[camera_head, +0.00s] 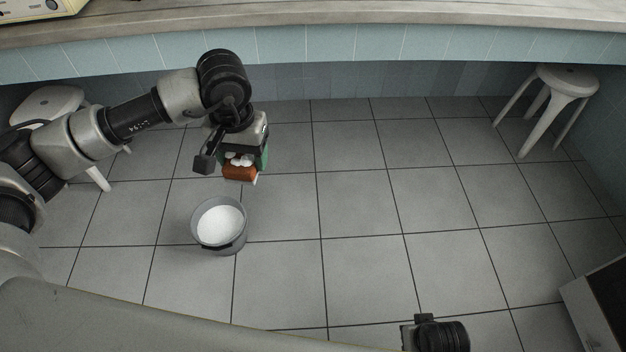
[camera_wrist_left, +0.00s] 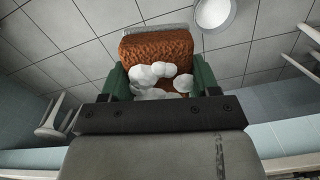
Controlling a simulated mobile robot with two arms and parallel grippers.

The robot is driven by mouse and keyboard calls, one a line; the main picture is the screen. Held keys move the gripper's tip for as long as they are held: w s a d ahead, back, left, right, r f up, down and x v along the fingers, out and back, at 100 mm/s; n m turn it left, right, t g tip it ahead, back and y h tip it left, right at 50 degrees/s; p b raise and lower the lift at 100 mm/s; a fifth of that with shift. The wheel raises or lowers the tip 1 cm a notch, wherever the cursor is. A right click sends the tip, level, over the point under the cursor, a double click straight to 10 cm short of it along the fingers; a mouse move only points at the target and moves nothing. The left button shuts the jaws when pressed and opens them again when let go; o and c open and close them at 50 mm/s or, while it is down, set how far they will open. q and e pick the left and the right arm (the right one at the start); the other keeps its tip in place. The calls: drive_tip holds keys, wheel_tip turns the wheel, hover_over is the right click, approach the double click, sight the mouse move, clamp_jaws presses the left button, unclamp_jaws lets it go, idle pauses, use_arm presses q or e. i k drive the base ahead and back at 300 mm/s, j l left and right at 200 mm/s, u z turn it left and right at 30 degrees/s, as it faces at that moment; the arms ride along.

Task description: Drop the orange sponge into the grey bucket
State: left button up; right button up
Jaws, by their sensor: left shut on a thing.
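The orange sponge (camera_head: 240,173) with white foam-like lumps on it is held in my left gripper (camera_head: 246,158), which is shut on it. In the left wrist view the sponge (camera_wrist_left: 158,46) sits between the two green fingers. The grey bucket (camera_head: 234,246) stands upright on the floor, with white contents inside. In the head view the sponge appears just above and slightly right of the bucket. In the left wrist view part of the bucket (camera_wrist_left: 232,18) shows at the top, beyond the sponge and to its right. A dark part of my right arm shows at the bottom edge; its fingers are not visible.
A white stool (camera_head: 560,82) stands at the right and another stool (camera_head: 48,104) at the left behind my arm. The counter (camera_head: 330,14) runs along the back. A dark-fronted box (camera_head: 600,305) is at the lower right. The tiled floor between is clear.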

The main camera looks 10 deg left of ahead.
sight(223, 240)
drive_tip(key=u, duration=1.2)
